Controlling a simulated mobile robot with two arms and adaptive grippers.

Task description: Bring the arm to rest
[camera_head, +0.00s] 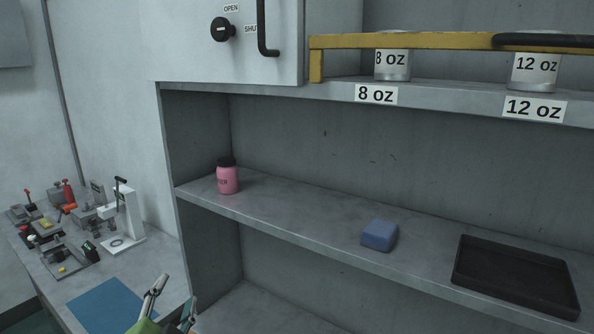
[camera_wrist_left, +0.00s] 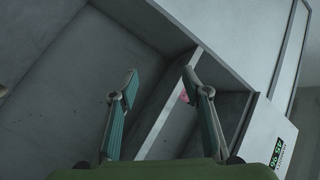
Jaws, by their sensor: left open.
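My left gripper (camera_head: 174,311) shows at the bottom of the head view, low in front of the shelf unit and beside the blue mat. Its green body is partly cut off by the frame edge. In the left wrist view its two teal-padded fingers (camera_wrist_left: 160,95) stand apart with nothing between them, facing the grey shelf unit. My right gripper is in neither view.
A pink jar (camera_head: 228,180), a blue block (camera_head: 380,236) and a black tray (camera_head: 515,277) sit on the middle shelf. An 8 oz can (camera_head: 393,66) and a 12 oz can (camera_head: 535,73) stand above. Left, a side table holds a blue mat (camera_head: 104,305) and several devices.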

